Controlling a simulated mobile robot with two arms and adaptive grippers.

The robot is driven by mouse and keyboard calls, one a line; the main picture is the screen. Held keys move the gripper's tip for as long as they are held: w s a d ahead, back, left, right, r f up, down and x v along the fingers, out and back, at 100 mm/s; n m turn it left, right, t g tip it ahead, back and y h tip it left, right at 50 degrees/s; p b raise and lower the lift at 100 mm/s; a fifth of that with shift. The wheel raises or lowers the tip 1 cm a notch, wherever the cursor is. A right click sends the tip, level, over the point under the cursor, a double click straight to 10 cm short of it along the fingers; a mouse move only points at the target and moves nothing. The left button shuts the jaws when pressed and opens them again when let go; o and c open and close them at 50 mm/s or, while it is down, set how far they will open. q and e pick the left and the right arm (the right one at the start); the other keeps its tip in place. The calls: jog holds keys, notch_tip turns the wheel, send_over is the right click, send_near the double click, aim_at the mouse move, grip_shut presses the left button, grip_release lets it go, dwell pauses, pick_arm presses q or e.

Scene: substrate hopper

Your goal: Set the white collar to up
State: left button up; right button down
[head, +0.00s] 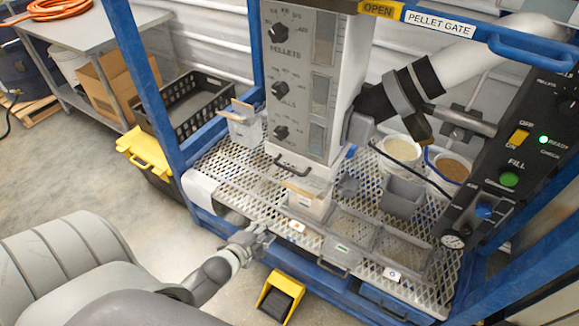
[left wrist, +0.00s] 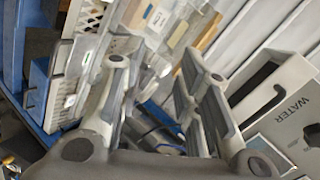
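My left gripper (head: 258,238) is at the front edge of the metal grate, low in the middle of the head view. In the left wrist view its two fingers (left wrist: 152,75) are spread with nothing held between them. A white pipe (head: 490,48) comes in at the upper right and meets a black sleeve (head: 427,76) with a dark grey band. A white curved piece (head: 200,187) sits at the left front corner of the grate. I cannot tell which of these white parts is the collar, or its setting. My right gripper does not show.
A grey panel with black knobs (head: 281,132) stands behind the grate (head: 270,195). Bins and two filled buckets (head: 402,149) stand around it. A control box (head: 510,179) is at right, a blue post (head: 150,85) at left. A yellow-framed pedal (head: 280,298) is on the floor.

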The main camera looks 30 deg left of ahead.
aim_at(289, 168)
pick_arm(q)
jog(key=w+r+m+t, duration=0.2)
jog(key=r, duration=0.6)
jog(key=w+r+m+t, duration=0.1)
jog(key=w+r+m, duration=0.1)
jog(key=r, duration=0.6)
jog(key=p+x, duration=0.2)
jog(key=x, duration=0.8)
jog(key=shift+w+r, duration=0.1)
jog(key=shift+w, duration=0.3)
grip_shut()
